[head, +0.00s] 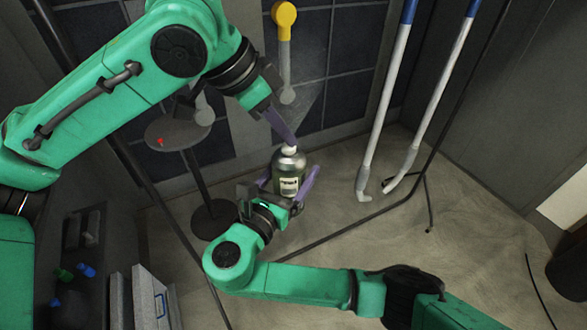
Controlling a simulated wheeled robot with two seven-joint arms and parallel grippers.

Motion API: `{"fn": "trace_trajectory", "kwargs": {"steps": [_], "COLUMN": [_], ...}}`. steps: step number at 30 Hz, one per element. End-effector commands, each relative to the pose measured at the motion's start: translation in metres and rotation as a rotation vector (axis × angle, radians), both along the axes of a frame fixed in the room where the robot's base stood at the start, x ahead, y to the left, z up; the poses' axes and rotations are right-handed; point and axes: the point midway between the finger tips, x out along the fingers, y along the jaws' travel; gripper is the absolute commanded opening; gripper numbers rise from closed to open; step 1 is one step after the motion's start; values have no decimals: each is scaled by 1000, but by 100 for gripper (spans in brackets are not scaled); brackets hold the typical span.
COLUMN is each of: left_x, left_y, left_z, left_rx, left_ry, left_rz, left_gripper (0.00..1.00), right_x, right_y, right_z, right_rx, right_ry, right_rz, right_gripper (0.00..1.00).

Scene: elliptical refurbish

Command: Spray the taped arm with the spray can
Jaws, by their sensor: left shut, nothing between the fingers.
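A spray can (290,173) with a silver top, dark green body and white label is upright between the purple fingers of my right gripper (289,184), which is shut on it. My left gripper (289,138) is shut and empty. Its purple fingertips point down at the white cap of the can, at or very near it; I cannot tell whether they touch. Two long white arms (390,95) with blue upper parts, which look like tape, stand tilted to the right of the can. Their tops are cut off by the frame edge.
A dark round-topped stand (178,133) with a small red item is left of the can. A yellow-headed lever (284,17) is behind it. Thin dark bars cross the floor. Grey boxes (152,298) and blue and green items sit at lower left. Floor at right is mostly clear.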

Motion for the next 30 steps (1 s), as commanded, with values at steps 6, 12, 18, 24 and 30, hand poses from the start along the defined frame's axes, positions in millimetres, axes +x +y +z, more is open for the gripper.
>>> {"fn": "trace_trajectory", "kwargs": {"steps": [6,12,18,24,30], "left_x": [-1,0,0,-1,-1], "left_y": [0,-1,-1,0,0], "left_z": [-2,14,39,49,50], "left_rx": [4,3,2,3,2], "left_ry": [7,3,2,3,2], "left_rz": [-2,-2,-2,-2,-2], "left_gripper": [0,0,0,0,0], "right_x": [0,0,0,0,0], "right_y": [1,1,0,0,0], "right_z": [3,3,2,2,2], "right_rx": [2,2,3,2,2], "right_ry": [-8,-8,-6,-5,-5], "right_rz": [2,2,1,1,1], "right_gripper": [14,14,14,14,14]}}
